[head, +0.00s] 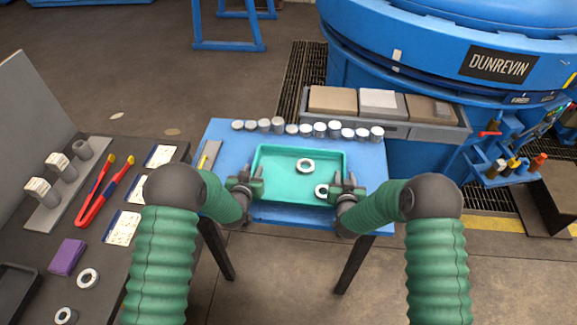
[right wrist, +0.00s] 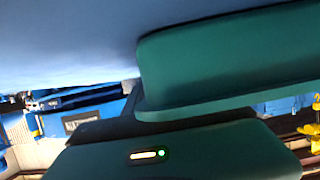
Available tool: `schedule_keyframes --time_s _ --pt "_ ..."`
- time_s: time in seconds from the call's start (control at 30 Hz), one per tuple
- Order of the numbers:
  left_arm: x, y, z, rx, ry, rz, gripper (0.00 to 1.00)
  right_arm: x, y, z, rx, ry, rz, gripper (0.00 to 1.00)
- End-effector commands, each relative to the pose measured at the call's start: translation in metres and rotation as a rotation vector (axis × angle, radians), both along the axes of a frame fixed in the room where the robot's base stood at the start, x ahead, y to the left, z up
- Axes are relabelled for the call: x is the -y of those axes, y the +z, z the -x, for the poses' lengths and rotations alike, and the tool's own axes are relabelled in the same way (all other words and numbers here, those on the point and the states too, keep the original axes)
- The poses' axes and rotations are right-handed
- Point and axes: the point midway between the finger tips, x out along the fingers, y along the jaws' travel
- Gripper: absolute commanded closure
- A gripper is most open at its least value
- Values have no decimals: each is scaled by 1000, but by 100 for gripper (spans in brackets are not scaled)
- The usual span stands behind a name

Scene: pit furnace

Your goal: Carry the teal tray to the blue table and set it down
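The teal tray (head: 300,149) appears to rest flat on the blue table (head: 376,165), inside its edges. Two pale rings lie in it: one ring (head: 305,166) near the middle and another ring (head: 322,190) near the right front corner. My left gripper (head: 246,187) is at the tray's left front corner, its fingers apart around the side wall. My right gripper (head: 348,189) is at the right front corner, fingers also apart. The right wrist view shows a teal surface (right wrist: 230,55) close by and blue tabletop above; contact there is hard to tell.
Several metal cylinders (head: 278,125) line the table's back edge. A dark bench (head: 105,240) on the left holds red tongs (head: 105,190), cards and a purple block (head: 67,257). The blue furnace (head: 450,60) stands behind on the right. Floor is open in front of the table.

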Motion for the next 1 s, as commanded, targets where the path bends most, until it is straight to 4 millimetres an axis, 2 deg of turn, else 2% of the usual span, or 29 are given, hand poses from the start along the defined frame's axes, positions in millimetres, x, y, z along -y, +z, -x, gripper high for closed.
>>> schedule_keyframes --time_s 0.4,0.53,0.77,0.87,1.0 --pt "-6 30 71 -1 0 0 69 0 0 0 0 0 0 69" --pt "-7 37 88 0 0 0 69 0 0 0 0 0 0 69" --pt "-8 41 99 0 0 0 69 0 1 3 -1 0 0 69" --pt "-8 41 99 0 0 0 69 -1 5 13 -1 1 0 69" --pt "-8 41 99 1 0 0 69 -3 15 36 -1 1 0 69"
